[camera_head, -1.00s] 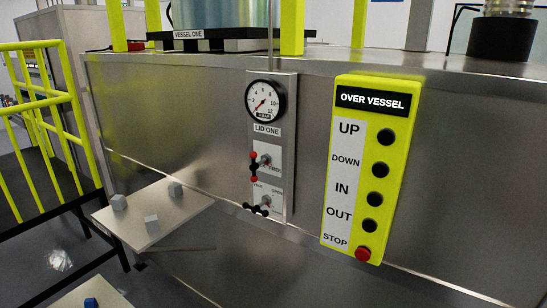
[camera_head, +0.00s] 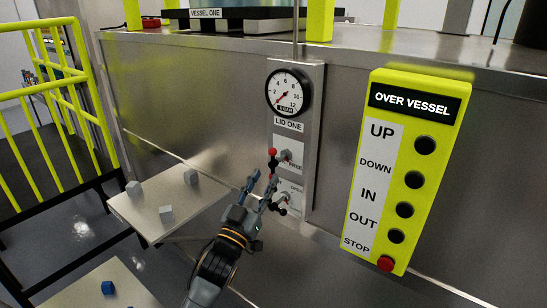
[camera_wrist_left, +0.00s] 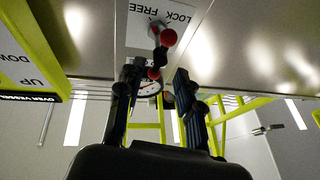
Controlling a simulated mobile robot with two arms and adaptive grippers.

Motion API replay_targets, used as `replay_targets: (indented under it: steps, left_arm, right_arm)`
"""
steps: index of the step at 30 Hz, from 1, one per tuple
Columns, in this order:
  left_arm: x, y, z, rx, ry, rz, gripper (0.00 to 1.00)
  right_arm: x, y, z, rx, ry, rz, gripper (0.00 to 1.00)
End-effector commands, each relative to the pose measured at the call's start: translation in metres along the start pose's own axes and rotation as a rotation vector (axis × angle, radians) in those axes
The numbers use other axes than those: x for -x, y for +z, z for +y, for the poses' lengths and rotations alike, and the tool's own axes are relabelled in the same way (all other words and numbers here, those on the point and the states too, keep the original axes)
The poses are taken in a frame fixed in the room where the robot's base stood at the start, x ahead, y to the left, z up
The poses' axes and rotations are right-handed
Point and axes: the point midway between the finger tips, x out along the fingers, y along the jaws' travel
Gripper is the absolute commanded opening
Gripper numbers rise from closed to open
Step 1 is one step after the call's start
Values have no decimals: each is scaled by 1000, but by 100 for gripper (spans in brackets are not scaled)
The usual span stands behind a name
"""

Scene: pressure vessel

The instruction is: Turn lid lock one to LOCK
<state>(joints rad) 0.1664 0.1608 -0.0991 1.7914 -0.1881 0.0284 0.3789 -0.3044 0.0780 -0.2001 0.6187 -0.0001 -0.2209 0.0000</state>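The lid lock one handle (camera_head: 272,164) is a dark bar with red ball ends on the LID ONE panel, standing about upright beside a label reading FREE. In the left wrist view the handle (camera_wrist_left: 160,52) shows under the words LOCK and FREE, which appear upside down. My left gripper (camera_head: 263,182) is just below and in front of the handle. In the left wrist view my left gripper (camera_wrist_left: 157,76) is open, with one red ball between or just beyond its fingertips; contact cannot be told. My right gripper is not in view.
A black-knobbed handle (camera_head: 279,203) sits below the lock, partly hidden by my gripper. A gauge (camera_head: 288,92) is above. The yellow OVER VESSEL button box (camera_head: 448,100) is at the right. A shelf (camera_head: 150,212) with grey cubes and yellow railings (camera_head: 50,130) are at the left.

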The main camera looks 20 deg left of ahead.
Motion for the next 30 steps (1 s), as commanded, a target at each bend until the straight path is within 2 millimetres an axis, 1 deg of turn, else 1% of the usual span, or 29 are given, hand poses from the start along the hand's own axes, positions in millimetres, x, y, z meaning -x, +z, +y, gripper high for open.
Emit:
replay_targets:
  steps: [1,3,6,9,14,22,23,24,26,27,28,30]
  left_arm:
    - [-14,-4,0,1,0,1,36]
    - [-27,-4,1,3,1,2,36]
    - [-43,-3,1,2,1,0,36]
    - [-53,-2,0,1,0,0,36]
    - [-62,0,1,1,1,0,36]
    - [-62,1,1,1,1,0,36]
    - [-62,1,1,1,1,0,34]
    - [-62,1,1,1,1,0,25]
    - [-62,1,1,1,1,0,13]
    - [-62,1,0,1,1,-1,5]
    - [-62,1,0,1,0,-1,0]
    - [-62,1,0,0,0,-1,0]
  right_arm:
    - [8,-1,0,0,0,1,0]
    - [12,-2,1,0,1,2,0]
    - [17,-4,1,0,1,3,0]
    - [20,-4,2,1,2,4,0]
    - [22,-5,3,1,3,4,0]
    - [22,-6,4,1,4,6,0]
    - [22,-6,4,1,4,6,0]
    - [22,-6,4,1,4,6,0]
    - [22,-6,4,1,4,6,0]
    - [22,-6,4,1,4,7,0]
    - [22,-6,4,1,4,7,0]
    - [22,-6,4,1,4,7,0]
